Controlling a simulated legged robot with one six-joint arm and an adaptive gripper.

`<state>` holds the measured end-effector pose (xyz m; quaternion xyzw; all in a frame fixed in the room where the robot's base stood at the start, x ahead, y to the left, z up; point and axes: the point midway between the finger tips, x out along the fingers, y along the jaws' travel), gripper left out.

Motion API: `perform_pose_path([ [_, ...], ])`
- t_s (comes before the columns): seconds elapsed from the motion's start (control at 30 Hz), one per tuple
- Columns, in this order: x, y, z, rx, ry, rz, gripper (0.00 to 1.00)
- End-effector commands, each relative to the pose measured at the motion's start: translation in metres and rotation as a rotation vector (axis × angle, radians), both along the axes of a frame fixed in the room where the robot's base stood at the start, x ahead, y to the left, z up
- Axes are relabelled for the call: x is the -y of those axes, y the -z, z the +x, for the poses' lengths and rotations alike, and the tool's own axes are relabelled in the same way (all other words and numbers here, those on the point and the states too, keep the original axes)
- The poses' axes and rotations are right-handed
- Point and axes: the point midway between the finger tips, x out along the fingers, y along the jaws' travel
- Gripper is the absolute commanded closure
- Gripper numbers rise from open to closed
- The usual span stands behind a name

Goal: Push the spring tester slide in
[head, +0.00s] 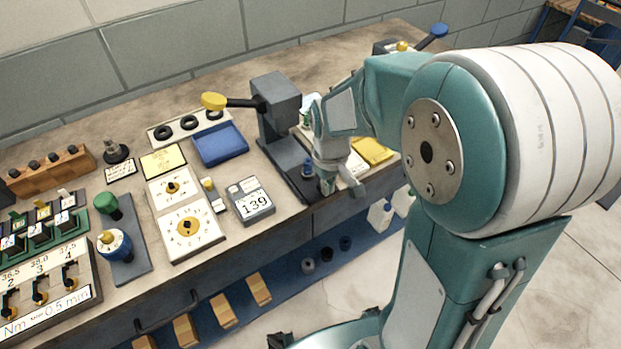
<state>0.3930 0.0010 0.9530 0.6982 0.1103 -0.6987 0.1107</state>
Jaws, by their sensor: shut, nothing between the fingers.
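My gripper (328,185) is near the front edge of the bench, pointing down, shut and empty. It is just right of a dark grey upright device (276,100) with a yellow-knobbed lever (214,101) and a long base (290,172) running toward the front edge. My wrist and arm hide the area to the right of this device.
The bench (330,65) also holds a blue tray (220,145), a display reading 139 (252,200), a white dial panel (187,225) and a green-knobbed device (108,204) to the left. A lower blue shelf (285,283) carries small items.

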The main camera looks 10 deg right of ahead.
Motion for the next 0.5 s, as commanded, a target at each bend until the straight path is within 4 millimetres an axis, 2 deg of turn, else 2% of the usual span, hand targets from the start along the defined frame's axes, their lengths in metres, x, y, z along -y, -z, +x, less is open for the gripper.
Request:
perform_pose_path([
  [0.5, -0.007, 0.000, 0.022, 0.000, -0.001, 0.000, 1.00],
])
